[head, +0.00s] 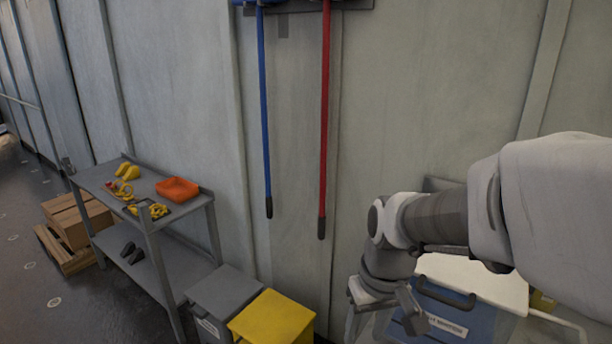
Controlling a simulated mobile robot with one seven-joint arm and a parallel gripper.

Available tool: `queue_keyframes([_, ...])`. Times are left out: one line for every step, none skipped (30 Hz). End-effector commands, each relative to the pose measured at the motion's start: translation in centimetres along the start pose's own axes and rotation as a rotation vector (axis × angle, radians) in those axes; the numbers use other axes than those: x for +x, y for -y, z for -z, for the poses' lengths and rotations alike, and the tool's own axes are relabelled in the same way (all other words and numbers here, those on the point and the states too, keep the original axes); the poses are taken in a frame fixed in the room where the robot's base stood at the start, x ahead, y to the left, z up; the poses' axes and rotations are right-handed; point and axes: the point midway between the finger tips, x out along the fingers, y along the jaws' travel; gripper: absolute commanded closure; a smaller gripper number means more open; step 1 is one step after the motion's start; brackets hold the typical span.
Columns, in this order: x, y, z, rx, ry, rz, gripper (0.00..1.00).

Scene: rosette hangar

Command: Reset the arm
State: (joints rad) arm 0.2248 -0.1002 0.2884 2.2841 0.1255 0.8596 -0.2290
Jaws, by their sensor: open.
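My arm reaches in from the right edge, bends at the elbow and points down at the wrist. My gripper (384,298) hangs at the lower middle right, with its jaws open and nothing seen between them. It is in front of a blue case (436,318) with a dark handle and a white label. My arm and gripper hide part of the case. I cannot tell whether the gripper touches it.
A grey metal shelf (152,188) stands left against the wall, with an orange tray (177,189) and yellow items on top. Grey (222,290) and yellow (272,318) bins stand below centre. Blue (263,110) and red (325,120) poles hang on the wall. Boxes (78,220) sit on a pallet.

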Motion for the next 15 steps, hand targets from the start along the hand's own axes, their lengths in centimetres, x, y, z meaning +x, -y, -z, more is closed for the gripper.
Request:
queue_keyframes([-0.7, 1.1, -0.7, 0.109, -0.032, 0.019, 0.53])
queue_keyframes([-1.2, 1.6, -1.1, 0.175, -0.048, 0.034, 0.53])
queue_keyframes([-2.1, 2.1, -1.6, 0.243, -0.07, 0.046, 0.53])
queue_keyframes([-2.8, 2.2, -2.0, 0.273, -0.086, 0.048, 0.53])
queue_keyframes([-3.5, 2.1, -2.4, 0.288, -0.105, 0.044, 0.53])
queue_keyframes([-4.5, 1.9, -2.8, 0.29, -0.131, 0.031, 0.53])
queue_keyframes([-5.2, 1.6, -3.2, 0.285, -0.151, 0.018, 0.53])
queue_keyframes([-5.9, 1.3, -3.6, 0.277, -0.171, 0.005, 0.53])
queue_keyframes([-6.8, 1.0, -4.2, 0.264, -0.199, -0.013, 0.53])
queue_keyframes([-7.4, 0.7, -4.6, 0.256, -0.219, -0.025, 0.53])
queue_keyframes([-8.0, 0.5, -5.0, 0.249, -0.239, -0.037, 0.53])
queue_keyframes([-8.7, 0.2, -5.6, 0.24, -0.264, -0.05, 0.53])
queue_keyframes([-9.2, -0.1, -6.0, 0.233, -0.282, -0.06, 0.53])
queue_keyframes([-9.7, -0.3, -6.3, 0.228, -0.298, -0.068, 0.53])
queue_keyframes([-10.2, -0.5, -6.8, 0.22, -0.319, -0.079, 0.53])
